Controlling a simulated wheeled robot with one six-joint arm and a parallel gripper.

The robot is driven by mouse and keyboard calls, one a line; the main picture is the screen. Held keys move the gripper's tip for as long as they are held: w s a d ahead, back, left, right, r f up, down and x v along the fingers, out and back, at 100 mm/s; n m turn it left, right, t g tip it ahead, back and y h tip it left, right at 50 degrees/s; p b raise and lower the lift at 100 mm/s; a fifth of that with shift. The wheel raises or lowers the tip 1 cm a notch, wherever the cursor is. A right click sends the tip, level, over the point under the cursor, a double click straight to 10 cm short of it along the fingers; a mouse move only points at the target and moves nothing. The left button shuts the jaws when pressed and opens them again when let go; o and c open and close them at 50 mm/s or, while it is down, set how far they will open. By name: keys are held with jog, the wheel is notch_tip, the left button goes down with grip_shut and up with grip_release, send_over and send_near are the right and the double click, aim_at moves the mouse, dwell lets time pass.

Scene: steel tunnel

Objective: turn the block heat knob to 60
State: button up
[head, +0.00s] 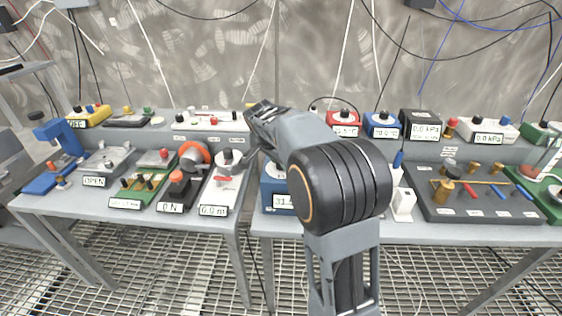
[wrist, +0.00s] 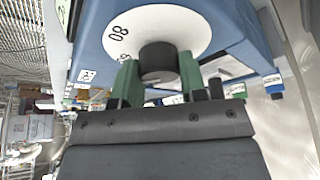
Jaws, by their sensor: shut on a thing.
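In the wrist view, the dark round block heat knob (wrist: 157,60) sits at the centre of a white dial (wrist: 190,28) on a blue box (wrist: 240,25). The dial shows an 80 at its left; other marks are hidden or too small to read. My gripper (wrist: 159,72) has its two green fingers on either side of the knob, shut on it. In the head view, the blue box (head: 270,190) is mostly behind my arm, with a display starting 31. The knob and my gripper are hidden there by my arm.
To the left stand a white device reading 0.0 m (head: 213,211) and an orange-knobbed device (head: 194,155). To the right are a small white box (head: 403,203) and a dark panel with brass valves (head: 480,205). Red (head: 343,119) and blue (head: 382,121) knob boxes stand behind.

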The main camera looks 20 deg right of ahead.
jog(key=shift+w+r+m, duration=0.1)
jog(key=shift+m, duration=0.2)
dwell(0.4)
jog(key=o, duration=0.7)
jog(key=shift+a, duration=0.15)
jog(key=shift+o, duration=1.2)
jog(key=p+v, duration=0.1)
jog(key=v, duration=1.2)
jog(key=shift+r, duration=0.3)
jog(key=shift+a, duration=0.15)
